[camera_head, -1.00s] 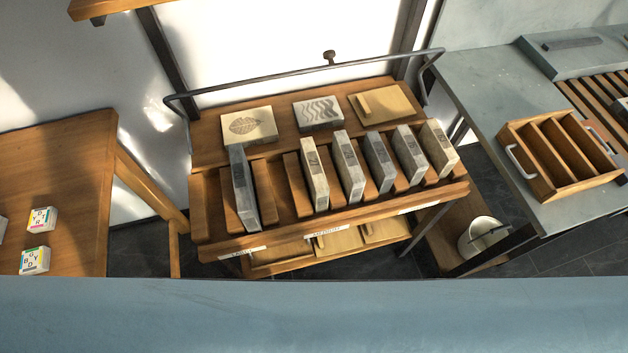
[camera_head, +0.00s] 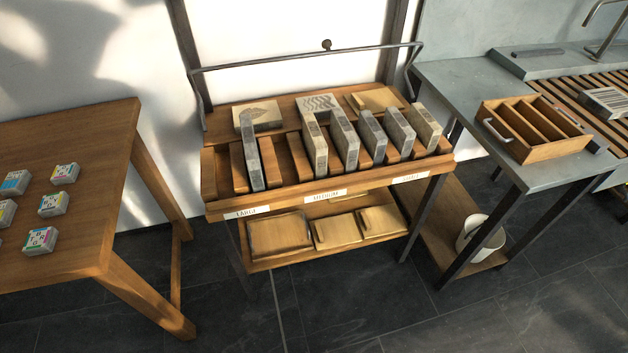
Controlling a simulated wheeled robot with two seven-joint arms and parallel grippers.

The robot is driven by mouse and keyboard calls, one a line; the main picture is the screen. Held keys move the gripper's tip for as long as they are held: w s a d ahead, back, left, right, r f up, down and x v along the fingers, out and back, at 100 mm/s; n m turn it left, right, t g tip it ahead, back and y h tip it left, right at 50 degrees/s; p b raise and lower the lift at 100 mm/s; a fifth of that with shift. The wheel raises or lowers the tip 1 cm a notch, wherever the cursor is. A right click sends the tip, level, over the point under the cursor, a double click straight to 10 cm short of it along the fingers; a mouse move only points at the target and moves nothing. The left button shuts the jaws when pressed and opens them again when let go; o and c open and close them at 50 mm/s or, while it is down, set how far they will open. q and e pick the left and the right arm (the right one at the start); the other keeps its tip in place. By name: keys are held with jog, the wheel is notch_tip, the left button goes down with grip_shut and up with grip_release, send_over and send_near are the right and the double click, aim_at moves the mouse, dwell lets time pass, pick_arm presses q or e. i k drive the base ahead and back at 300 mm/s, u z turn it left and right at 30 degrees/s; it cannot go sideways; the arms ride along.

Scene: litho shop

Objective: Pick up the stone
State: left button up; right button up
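Several grey stone slabs stand on edge in slots of a wooden rack (camera_head: 212,178). One stone (camera_head: 250,150) stands alone in the left part of the rack, above a label reading LARGE. Another stone (camera_head: 316,150) and a neighbouring stone (camera_head: 346,142) stand in the middle part. More stones (camera_head: 373,136) stand toward the right. A stone with a leaf print (camera_head: 259,116) and one with a wavy print (camera_head: 318,103) lie flat on the top ledge. Neither of my grippers is in view.
Wooden boards (camera_head: 280,235) lie on the rack's lower shelf. A wooden table (camera_head: 75,235) with several small printed blocks (camera_head: 53,204) is at left. A grey counter (camera_head: 455,92) at right holds a divided wooden tray (camera_head: 534,155). The dark tiled floor (camera_head: 330,310) in front is clear.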

aim_at(315, 147)
jog(key=z, duration=0.7)
jog(key=i, duration=1.1)
jog(key=u, duration=0.65)
